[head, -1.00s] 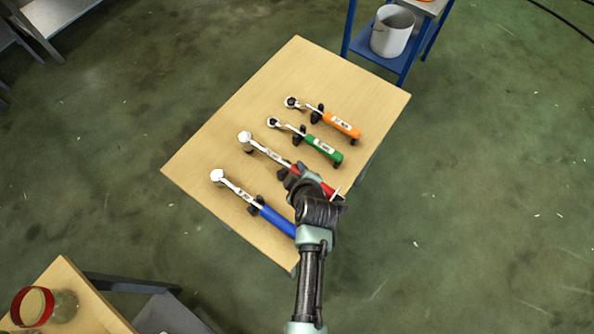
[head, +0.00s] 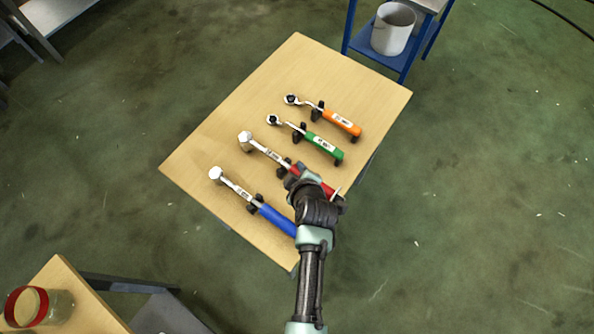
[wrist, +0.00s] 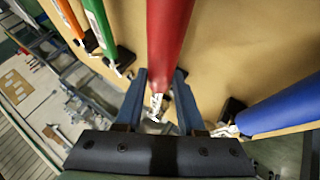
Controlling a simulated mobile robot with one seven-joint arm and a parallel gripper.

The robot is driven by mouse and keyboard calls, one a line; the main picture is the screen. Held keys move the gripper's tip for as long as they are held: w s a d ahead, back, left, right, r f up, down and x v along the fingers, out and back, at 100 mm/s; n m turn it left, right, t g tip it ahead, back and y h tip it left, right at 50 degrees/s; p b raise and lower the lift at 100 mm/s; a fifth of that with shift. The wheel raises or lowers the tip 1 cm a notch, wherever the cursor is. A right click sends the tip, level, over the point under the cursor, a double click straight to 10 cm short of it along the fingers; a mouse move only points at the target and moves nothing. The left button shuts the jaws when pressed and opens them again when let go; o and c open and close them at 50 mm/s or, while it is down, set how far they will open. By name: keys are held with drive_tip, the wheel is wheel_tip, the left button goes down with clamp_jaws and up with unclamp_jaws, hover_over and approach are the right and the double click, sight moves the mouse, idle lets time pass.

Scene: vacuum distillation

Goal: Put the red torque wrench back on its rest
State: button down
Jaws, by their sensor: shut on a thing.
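The red torque wrench (head: 262,151) lies across the table between the green and blue wrenches, its silver head to the upper left. Its red handle (wrist: 168,40) runs between the fingers in the wrist view. My gripper (head: 300,174) is shut on the red handle; in the wrist view the two fingers (wrist: 158,95) stand on either side of it. Black rest blocks show beside the handle (head: 284,163). My gripper and arm hide the handle's lower end in the head view, and I cannot tell whether the wrench fully touches its rest.
On the wooden table (head: 215,130) the orange wrench (head: 341,123), green wrench (head: 325,148) and blue wrench (head: 276,219) sit on black rests, roughly parallel. The table's upper left is bare. A blue cart with a grey bucket (head: 393,30) stands beyond the table.

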drive_tip(key=shift+w+f+b, duration=0.1)
drive_tip(key=shift+f+b, duration=0.6)
drive_tip(key=shift+b, duration=0.05)
drive_tip(key=shift+c, duration=2.2)
unclamp_jaws()
drive_tip(key=shift+f, duration=0.1)
